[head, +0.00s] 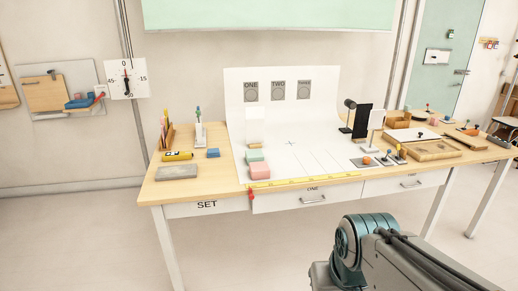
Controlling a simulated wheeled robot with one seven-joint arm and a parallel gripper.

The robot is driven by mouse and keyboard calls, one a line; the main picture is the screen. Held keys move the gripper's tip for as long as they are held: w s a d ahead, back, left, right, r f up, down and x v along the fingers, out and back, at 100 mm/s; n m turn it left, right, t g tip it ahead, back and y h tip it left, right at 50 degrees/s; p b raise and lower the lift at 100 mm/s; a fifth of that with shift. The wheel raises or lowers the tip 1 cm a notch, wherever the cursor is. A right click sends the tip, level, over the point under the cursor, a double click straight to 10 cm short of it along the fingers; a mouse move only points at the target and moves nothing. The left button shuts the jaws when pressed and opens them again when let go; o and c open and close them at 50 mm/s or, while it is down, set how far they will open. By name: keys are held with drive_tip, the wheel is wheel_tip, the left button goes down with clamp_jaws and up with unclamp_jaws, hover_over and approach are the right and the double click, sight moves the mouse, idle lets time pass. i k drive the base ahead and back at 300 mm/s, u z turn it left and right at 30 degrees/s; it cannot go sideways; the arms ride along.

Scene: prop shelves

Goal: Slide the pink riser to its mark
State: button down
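The pink riser (260,171) is a low pink block on the white backdrop sheet (320,165), near its front left corner. It sits just behind the yellow ruler strip (305,181). A mint green block (254,156) is right behind it. A small dark cross (290,143) is drawn on the sheet, behind and to the right of the riser. Thin slanted lines run across the sheet right of the cross. I cannot tell which drawing is the riser's mark. Only a part of my arm shows at the lower right, in front of the table; my gripper is out of view.
A red clip (251,194) hangs at the table's front edge. A grey block (177,172), a yellow block (178,156) and a blue block (213,153) lie left of the sheet. Lamps and small props crowd the right. The sheet's middle is clear.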

sight(258, 171)
drive_tip(key=i, duration=1.95)
drive_tip(key=z, duration=2)
drive_tip(key=i, duration=0.95)
drive_tip(key=u, duration=2.5)
